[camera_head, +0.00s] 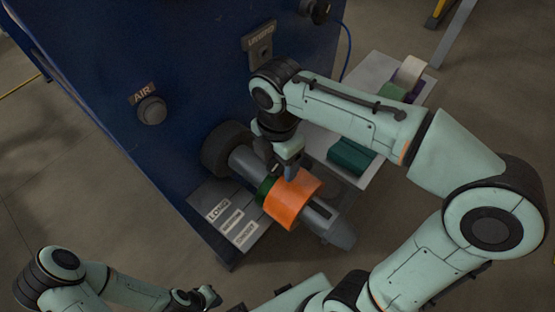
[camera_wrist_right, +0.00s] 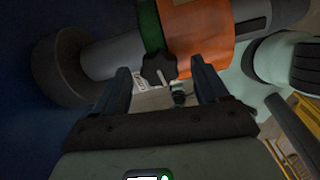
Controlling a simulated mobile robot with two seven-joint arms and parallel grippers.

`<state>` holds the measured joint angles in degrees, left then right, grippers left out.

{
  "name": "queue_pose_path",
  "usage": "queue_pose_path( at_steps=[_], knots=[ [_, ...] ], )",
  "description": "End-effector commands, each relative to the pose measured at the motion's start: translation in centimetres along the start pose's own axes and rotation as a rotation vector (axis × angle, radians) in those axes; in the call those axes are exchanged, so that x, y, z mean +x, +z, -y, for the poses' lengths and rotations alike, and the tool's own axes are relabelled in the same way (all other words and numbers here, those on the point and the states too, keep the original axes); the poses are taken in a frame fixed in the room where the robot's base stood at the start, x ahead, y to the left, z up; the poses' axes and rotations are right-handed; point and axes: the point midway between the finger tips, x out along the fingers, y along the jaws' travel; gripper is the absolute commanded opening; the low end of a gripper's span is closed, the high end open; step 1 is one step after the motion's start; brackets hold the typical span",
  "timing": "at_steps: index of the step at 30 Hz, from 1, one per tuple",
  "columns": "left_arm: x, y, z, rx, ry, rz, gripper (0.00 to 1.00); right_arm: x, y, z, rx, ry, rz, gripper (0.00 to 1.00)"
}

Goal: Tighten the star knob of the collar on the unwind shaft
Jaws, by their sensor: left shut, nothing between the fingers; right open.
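The grey unwind shaft (camera_head: 245,160) sticks out from the blue machine. An orange roll (camera_head: 293,203) sits on it, with the green collar (camera_head: 266,189) against the roll's machine-side edge. In the right wrist view the collar (camera_wrist_right: 150,26) carries a black star knob (camera_wrist_right: 159,68). My right gripper (camera_head: 286,172) is over the collar and roll. In its wrist view the right gripper (camera_wrist_right: 164,78) is open, with the knob between its two fingers and a visible gap on each side. My left gripper (camera_head: 211,297) is shut and empty, low in the head view, away from the shaft.
The blue machine (camera_head: 190,50) has an AIR knob (camera_head: 151,110) and a labelled switch plate (camera_head: 261,48). A labelled grey plate (camera_head: 226,222) lies below the shaft. A pale shelf (camera_head: 372,68) on the right bears a dark green block (camera_head: 351,156) and a cream roll (camera_head: 409,72).

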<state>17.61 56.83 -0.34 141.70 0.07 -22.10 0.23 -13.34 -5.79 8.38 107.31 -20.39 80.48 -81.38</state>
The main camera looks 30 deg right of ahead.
Motion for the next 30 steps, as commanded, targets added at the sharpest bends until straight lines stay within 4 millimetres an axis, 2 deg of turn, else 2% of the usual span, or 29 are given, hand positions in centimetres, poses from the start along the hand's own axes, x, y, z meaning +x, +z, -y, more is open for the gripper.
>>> queue_pose_path(
  at_steps=[10,11,15,16,25,30],
  knots=[
    [0.06,0.02,0.02,0.000,0.000,0.000,0.00,0.49,0.03,-0.01,0.001,0.000,0.000,0.73],
    [0.06,0.02,0.02,0.000,0.000,0.000,0.00,0.49,0.03,-0.01,0.001,0.000,0.000,0.70],
    [0.06,0.02,0.03,0.000,0.000,0.000,0.00,0.47,0.03,-0.01,0.001,0.000,0.000,0.25],
    [0.06,0.02,0.03,0.000,0.000,0.000,0.00,0.47,0.03,-0.01,0.001,0.000,0.000,0.17],
    [0.04,0.02,0.02,0.000,0.000,0.000,0.00,0.45,0.02,-0.01,0.024,0.000,0.000,0.17],
    [0.01,0.00,0.00,0.000,0.000,0.000,0.00,0.44,0.03,-0.01,0.095,0.000,0.000,0.17]
  ],
)
